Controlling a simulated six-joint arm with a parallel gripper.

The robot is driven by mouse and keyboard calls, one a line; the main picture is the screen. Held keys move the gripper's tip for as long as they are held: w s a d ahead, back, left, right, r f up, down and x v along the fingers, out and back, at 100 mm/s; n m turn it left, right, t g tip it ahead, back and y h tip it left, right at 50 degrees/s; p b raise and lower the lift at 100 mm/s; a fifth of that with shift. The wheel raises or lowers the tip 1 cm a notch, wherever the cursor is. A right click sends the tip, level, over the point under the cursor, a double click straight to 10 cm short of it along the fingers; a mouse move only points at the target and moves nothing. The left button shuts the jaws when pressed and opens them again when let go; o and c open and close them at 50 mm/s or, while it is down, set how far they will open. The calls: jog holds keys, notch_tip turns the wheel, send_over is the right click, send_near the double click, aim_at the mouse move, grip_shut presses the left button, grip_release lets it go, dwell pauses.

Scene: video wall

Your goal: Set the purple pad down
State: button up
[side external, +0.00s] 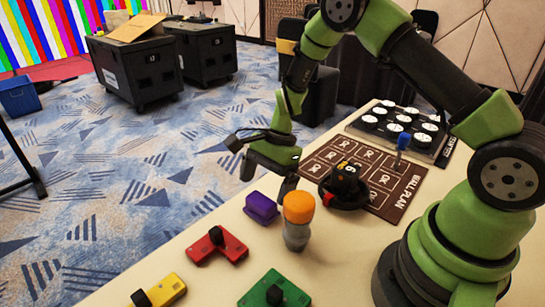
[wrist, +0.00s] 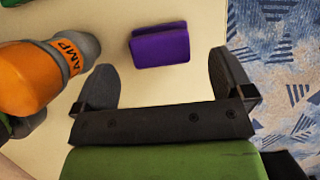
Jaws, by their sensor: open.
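The purple pad (side external: 261,207) lies on the table near its far left edge, left of the orange-capped bottle. In the wrist view the purple pad (wrist: 160,45) rests on the cream tabletop, ahead of and between my two fingertips, apart from both. My gripper (wrist: 162,80) is open and empty. In the side view my gripper (side external: 284,180) is just above the table behind the pad; its fingers are partly hidden.
The orange-capped bottle (side external: 298,220) stands close to the pad and my gripper; it shows left of the fingers in the wrist view (wrist: 42,78). Red (side external: 217,247), yellow (side external: 160,292) and green (side external: 274,291) knobbed pieces lie nearer. A wall plan board (side external: 405,187) lies behind.

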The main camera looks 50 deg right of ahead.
jog(key=s+d+r+n+t+h, duration=0.1)
jog(key=s+r+n, duration=0.1)
jog(key=r, duration=0.7)
jog(key=s+d+r+n+t, duration=0.1)
jog(key=r+n, duration=0.1)
jog(key=r, duration=0.6)
jog(key=s+a+r+n+t, duration=0.1)
jog(key=s+r+n, duration=0.3)
jog(key=s, duration=0.4)
jog(key=s+a+r+n+t+h, duration=0.1)
jog(key=s+r+n+t, duration=0.3)
jog(key=s, duration=0.4)
jog(key=shift+a+r+n, duration=0.15)
jog(key=shift+r+n, duration=0.35)
jog(key=shift+n, duration=0.5)
